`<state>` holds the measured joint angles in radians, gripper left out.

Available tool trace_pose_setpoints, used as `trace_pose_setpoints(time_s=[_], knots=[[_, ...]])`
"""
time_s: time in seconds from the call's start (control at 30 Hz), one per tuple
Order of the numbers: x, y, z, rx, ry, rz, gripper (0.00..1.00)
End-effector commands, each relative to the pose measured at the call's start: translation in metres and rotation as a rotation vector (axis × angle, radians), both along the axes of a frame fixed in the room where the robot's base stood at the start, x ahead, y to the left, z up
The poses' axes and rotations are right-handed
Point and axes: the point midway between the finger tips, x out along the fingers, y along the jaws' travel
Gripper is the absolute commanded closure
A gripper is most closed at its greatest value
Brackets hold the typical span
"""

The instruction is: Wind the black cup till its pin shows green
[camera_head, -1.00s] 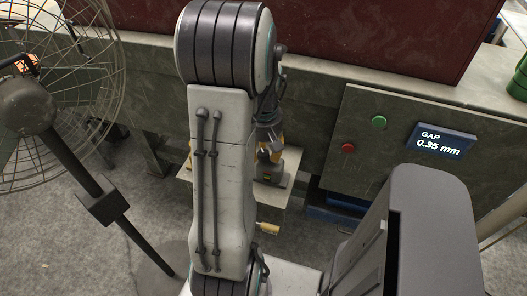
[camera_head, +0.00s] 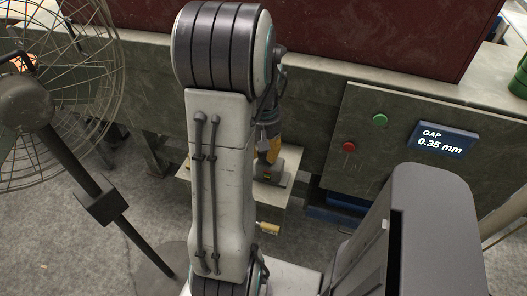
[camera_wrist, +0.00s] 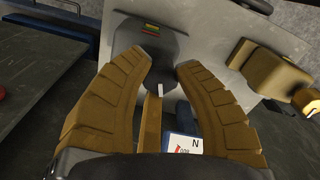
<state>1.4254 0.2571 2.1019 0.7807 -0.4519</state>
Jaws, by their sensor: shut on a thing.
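The black cup (camera_wrist: 158,72) is a dark round piece between my fingertips in the wrist view, with a short white mark on its near side. My gripper (camera_wrist: 164,60) is shut on it, one tan finger on each side. Beyond the cup is a dark grey base with a small patch of coloured stripes, red and green among them (camera_wrist: 150,28). I cannot make out which colour the pin shows. In the head view my gripper (camera_head: 268,152) is at the small bench, partly hidden behind my arm; the cup cannot be made out there.
A wooden-handled tool (camera_wrist: 262,70) lies on the light bench top to the right. A white card (camera_wrist: 184,145) marked N shows below, between my fingers. In the head view a fan (camera_head: 60,110) stands left, and a panel (camera_head: 390,180) reads GAP 0.35 mm.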

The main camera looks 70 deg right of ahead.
Motion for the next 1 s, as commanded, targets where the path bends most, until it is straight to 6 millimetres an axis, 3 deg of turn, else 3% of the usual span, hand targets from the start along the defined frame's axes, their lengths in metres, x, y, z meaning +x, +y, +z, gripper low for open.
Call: trace_pose_setpoints(time_s=[0.37, 0.4, 0.67, 1.0], knots=[[-0.0003, 0.0016, -0.0018, 0.007, 0.001, -0.022, 1.00], [-0.0003, 0.0016, -0.0018, 0.007, 0.001, -0.022, 0.65], [-0.0001, 0.0009, -0.0010, 0.004, 0.000, -0.021, 0.43], [0.0000, 0.0002, 0.0039, 0.001, 0.000, -0.021, 0.43]])
